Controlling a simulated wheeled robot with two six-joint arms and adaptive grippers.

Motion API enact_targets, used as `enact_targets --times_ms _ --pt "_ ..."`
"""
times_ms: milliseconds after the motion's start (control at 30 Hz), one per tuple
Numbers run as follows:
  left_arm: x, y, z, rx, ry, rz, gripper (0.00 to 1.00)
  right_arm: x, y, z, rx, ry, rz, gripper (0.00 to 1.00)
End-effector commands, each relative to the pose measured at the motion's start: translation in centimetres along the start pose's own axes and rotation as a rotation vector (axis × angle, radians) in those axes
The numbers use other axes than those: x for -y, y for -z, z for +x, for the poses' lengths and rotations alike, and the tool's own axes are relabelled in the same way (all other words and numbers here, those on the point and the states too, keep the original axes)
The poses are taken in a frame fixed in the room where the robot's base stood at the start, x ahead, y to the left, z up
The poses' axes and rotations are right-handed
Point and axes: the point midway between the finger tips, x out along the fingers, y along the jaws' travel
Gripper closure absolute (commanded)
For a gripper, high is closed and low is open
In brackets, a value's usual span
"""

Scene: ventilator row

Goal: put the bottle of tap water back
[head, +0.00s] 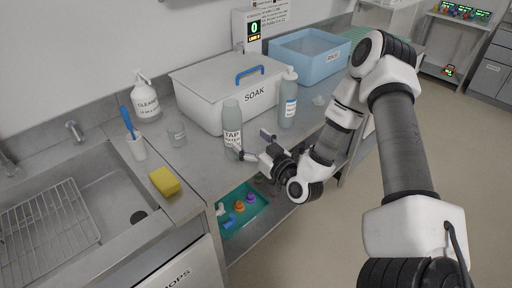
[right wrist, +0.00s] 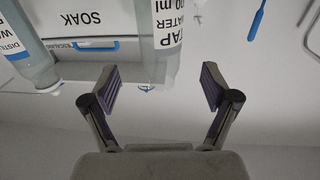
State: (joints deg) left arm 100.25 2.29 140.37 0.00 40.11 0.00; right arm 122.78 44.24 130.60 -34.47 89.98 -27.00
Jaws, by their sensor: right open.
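The tap water bottle (head: 232,120) is a grey-green translucent bottle with a white label. It stands upright on the steel counter, in front of the SOAK bin. My right gripper (head: 254,146) is open and empty, low beside the bottle on its right side. No contact is visible. My left gripper is not in view.
A second bottle with a blue-and-white label (head: 288,105) stands right of the tap water bottle. The SOAK bin (head: 205,95) is behind. A teal tray (head: 255,207) is below the counter.

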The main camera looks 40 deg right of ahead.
Motion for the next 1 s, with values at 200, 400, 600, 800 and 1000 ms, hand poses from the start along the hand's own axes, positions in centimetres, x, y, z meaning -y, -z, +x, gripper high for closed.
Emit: enact_targets --times_ms 200,400,600,800,1000 --pt "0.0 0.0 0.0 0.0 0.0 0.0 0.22 0.3 -0.3 -2.8 0.017 0.008 0.002 0.14" --pt "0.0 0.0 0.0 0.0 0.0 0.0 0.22 7.0 -10.8 -5.9 0.483 0.155 0.029 0.14" --pt "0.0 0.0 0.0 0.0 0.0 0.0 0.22 12.6 -23.9 -20.5 1.259 0.127 0.038 0.14" --pt "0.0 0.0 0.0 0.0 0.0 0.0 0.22 13.0 -26.3 -28.8 1.576 0.0 0.01 0.14" --pt "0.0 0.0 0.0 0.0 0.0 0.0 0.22 13.0 -26.3 -28.9 1.581 -0.005 0.013 0.14"
